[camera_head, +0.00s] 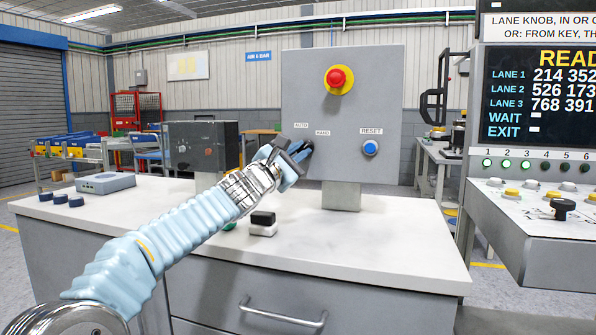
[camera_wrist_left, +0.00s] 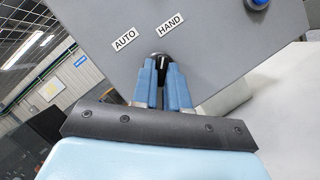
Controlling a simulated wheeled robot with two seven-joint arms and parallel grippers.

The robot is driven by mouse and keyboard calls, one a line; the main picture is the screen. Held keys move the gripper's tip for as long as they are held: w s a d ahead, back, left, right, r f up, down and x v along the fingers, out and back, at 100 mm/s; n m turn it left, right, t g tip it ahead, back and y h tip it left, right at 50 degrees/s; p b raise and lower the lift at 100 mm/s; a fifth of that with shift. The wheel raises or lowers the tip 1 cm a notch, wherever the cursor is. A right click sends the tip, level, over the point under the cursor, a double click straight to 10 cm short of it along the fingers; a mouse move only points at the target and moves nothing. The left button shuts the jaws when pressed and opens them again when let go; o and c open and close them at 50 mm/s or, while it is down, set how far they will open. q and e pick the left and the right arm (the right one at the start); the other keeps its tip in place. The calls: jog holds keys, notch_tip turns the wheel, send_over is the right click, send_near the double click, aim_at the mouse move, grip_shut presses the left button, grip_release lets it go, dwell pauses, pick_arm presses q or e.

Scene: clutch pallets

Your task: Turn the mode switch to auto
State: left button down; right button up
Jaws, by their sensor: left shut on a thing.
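The mode switch is a black knob (camera_wrist_left: 160,61) on the grey control panel (camera_head: 300,85). In the wrist view it sits between the two blue fingertips, below the AUTO label (camera_wrist_left: 124,40) and the HAND label (camera_wrist_left: 171,25). A small light mark shows on the knob, but I cannot tell for sure which label it points to. My left gripper (camera_head: 303,150) is at the panel's lower left, with its fingers shut on the knob. In the head view the fingers partly hide the knob. My right gripper is not in view.
A red emergency button (camera_head: 336,77) on a yellow disc and a blue reset button (camera_head: 371,148) are on the same panel. A small black-topped block (camera_head: 263,222) lies on the white worktop (camera_head: 370,235) under my arm. A lane console (camera_head: 540,230) stands at the right.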

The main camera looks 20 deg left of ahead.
pick_arm(q)
jog(key=shift+d+f+n+t+y+b, duration=0.1)
jog(key=shift+n+t+y+b, duration=0.25)
jog(key=shift+n+y+b, duration=1.1)
jog(key=shift+d+f+n+t+y+b, duration=0.15)
jog(key=shift+n+t+y+b, duration=0.3)
jog(key=shift+n+b, duration=2.05)
jog(key=shift+d+r+n+t+y+b, duration=0.1)
jog(key=shift+n+t+y+b, duration=0.2)
jog(key=shift+n+y+b, duration=1.5)
pick_arm(e)
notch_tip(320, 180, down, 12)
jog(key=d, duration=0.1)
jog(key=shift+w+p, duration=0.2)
jog(key=shift+p, duration=0.1)
pick_arm(q)
jog(key=shift+n+h, duration=0.75)
jog(key=shift+h, duration=0.05)
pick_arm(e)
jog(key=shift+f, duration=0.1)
pick_arm(q)
jog(key=c, duration=1.1)
grip_release()
jog(key=shift+c, duration=0.2)
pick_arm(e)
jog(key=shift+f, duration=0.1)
